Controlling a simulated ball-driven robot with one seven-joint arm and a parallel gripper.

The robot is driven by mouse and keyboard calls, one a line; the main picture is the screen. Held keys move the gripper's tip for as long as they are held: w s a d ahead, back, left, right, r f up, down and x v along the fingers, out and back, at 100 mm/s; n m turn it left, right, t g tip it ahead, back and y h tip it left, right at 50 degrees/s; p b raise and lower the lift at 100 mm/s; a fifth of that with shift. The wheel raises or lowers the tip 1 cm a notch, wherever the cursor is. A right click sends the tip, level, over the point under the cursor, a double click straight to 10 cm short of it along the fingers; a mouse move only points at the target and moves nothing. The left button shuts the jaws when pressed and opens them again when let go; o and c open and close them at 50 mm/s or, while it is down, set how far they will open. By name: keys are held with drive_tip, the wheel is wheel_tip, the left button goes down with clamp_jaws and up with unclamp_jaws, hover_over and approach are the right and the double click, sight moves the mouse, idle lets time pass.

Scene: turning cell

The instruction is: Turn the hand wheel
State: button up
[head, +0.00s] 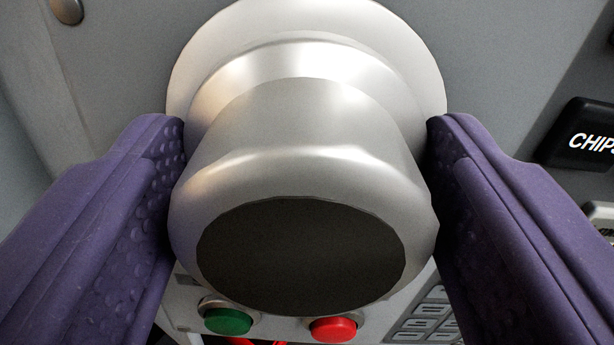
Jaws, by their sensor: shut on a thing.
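The hand wheel (305,145) is a stepped silver metal knob with a dark round end face (300,255). It fills the middle of the head view and sticks out from a grey panel. My gripper (308,150) has two purple, dimpled fingers, one on the left and one on the right of the knob. It is shut on the knob's sides, with the fingertips near the wider flange behind it. Whatever lies behind the knob is hidden.
A green button (228,320) and a red button (333,329) sit below the knob. A grey keypad (428,318) is at the lower right. A black label reading "CHIPS" (585,138), cut off by the edge, is at the right. A round metal stud (68,10) is at the upper left.

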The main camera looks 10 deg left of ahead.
drive_tip(key=n+b, duration=0.1)
drive_tip(key=n, duration=0.1)
drive_tip(key=n+b, duration=0.1)
drive_tip(key=b, duration=0.1)
drive_tip(key=shift+a+f+n+b, duration=0.1)
drive_tip(key=shift+f+n+b, duration=0.1)
drive_tip(key=shift+n+b, duration=0.15)
drive_tip(key=n+b, duration=0.3)
drive_tip(key=shift+n, duration=0.25)
drive_tip(key=n+b, duration=0.3)
drive_tip(key=n, duration=0.1)
drive_tip(key=shift+n+b, duration=0.85)
drive_tip(key=shift+n, duration=0.85)
drive_tip(key=o, duration=0.8)
drive_tip(key=shift+a, duration=0.1)
drive_tip(key=shift+c, duration=0.2)
drive_tip(key=shift+s, duration=0.15)
